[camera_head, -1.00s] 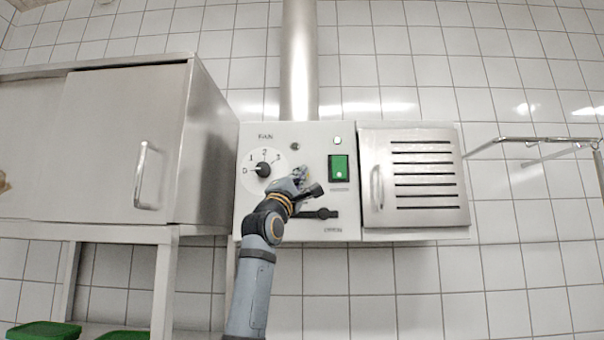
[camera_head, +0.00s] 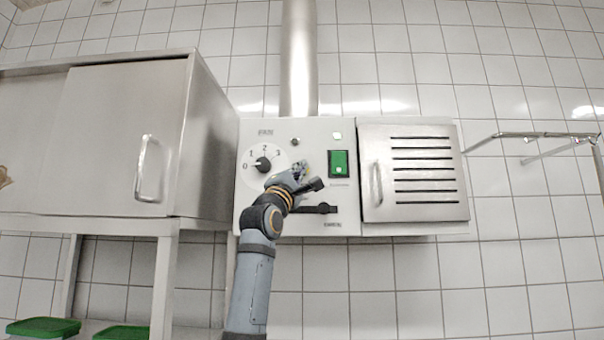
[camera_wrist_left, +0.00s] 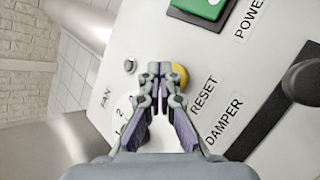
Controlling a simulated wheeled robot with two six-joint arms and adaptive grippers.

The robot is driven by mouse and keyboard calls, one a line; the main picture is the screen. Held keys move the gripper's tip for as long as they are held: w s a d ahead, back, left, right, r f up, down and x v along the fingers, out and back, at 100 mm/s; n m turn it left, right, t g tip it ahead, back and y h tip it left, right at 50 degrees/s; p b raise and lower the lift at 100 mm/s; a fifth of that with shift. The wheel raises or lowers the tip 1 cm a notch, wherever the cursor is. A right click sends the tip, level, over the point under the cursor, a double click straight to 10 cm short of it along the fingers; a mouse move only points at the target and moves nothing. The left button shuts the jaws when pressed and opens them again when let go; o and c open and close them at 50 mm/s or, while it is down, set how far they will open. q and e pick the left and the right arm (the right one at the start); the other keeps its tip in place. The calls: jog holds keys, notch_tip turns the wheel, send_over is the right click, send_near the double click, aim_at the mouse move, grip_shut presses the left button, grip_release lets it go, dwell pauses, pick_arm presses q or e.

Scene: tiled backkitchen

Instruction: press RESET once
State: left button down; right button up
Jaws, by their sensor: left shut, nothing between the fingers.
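The yellow RESET button (camera_wrist_left: 181,76) shows in the left wrist view beside the printed RESET label (camera_wrist_left: 204,95). It is partly hidden behind the fingertips of my left gripper (camera_wrist_left: 160,69). The fingers are together with nothing between them, and the tips overlap the button's left side in the picture. I cannot tell whether they touch it. In the head view my left gripper (camera_head: 304,168) is in front of the steel control panel (camera_head: 252,217), between the fan dial and the green switch, and covers most of the button. My right gripper is not in view.
The fan dial (camera_head: 263,164) is left of my gripper, the green power switch (camera_head: 338,164) right, and the black damper lever (camera_head: 315,208) just below. A louvred steel box (camera_head: 375,215) is to the right; a steel cabinet (camera_head: 110,140) is to the left.

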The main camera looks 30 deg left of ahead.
pick_arm(q)
jog(key=s+d+b, duration=0.1)
jog(key=s+b, duration=0.1)
jog(key=s, duration=0.1)
jog(key=s+d+b, duration=0.1)
jog(key=shift+s+d+b, duration=0.15)
jog(key=shift+d+b, duration=0.15)
dwell(0.4)
dwell(0.6)
